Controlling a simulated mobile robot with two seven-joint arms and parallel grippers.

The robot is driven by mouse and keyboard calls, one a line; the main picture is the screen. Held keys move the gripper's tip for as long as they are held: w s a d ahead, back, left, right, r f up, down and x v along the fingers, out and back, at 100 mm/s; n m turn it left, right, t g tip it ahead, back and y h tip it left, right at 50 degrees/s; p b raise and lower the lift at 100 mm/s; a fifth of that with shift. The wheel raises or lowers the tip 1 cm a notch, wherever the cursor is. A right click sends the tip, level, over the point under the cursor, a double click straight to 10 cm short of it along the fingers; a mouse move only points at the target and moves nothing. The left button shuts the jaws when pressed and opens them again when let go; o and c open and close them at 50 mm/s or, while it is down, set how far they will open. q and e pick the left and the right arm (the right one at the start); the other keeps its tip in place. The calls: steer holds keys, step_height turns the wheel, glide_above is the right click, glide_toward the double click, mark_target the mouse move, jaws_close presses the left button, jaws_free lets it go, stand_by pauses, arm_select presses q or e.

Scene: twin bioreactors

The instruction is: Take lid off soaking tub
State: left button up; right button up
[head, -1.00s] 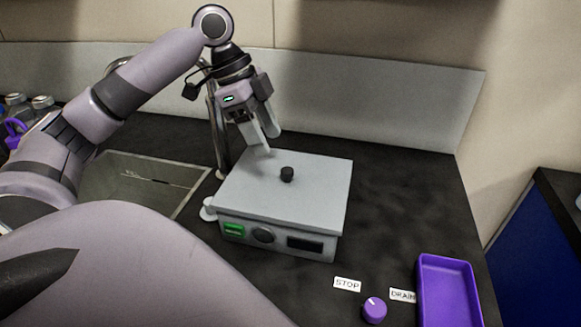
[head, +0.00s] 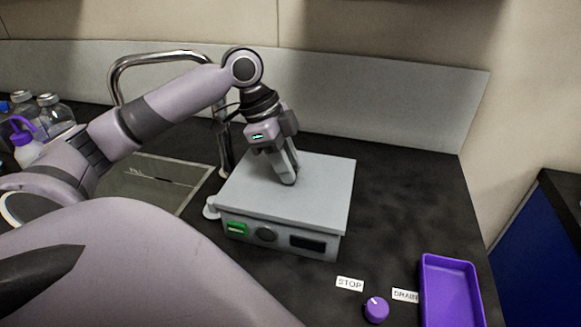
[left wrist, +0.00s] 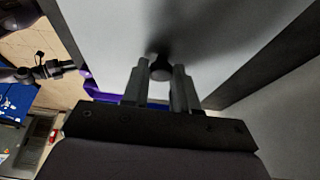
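The soaking tub (head: 279,240) is a grey box on the dark counter, with a green display and a dark panel on its front. Its flat light grey lid (head: 320,185) lies on top and also fills much of the left wrist view (left wrist: 105,35). My left gripper (head: 288,180) points down over the middle of the lid and hides the knob in the head view. In the left wrist view the dark round knob (left wrist: 160,68) shows between the tips of the two open fingers (left wrist: 159,80), with a gap to each. My right gripper does not show.
A purple tray (head: 430,290), a purple dial (head: 376,310) and STOP (head: 349,284) and DRAIN labels sit at the front right. A sink (head: 150,185) with a tall metal tap (head: 115,85) is on the left, with bottles (head: 55,112) beyond it. The counter right of the tub is clear.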

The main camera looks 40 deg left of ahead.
arm_select(q)
jaws_close()
steer(key=shift+r, duration=0.1)
step_height(320, 180, up, 20)
steer(key=p, duration=0.4)
steer(key=shift+p, duration=0.35)
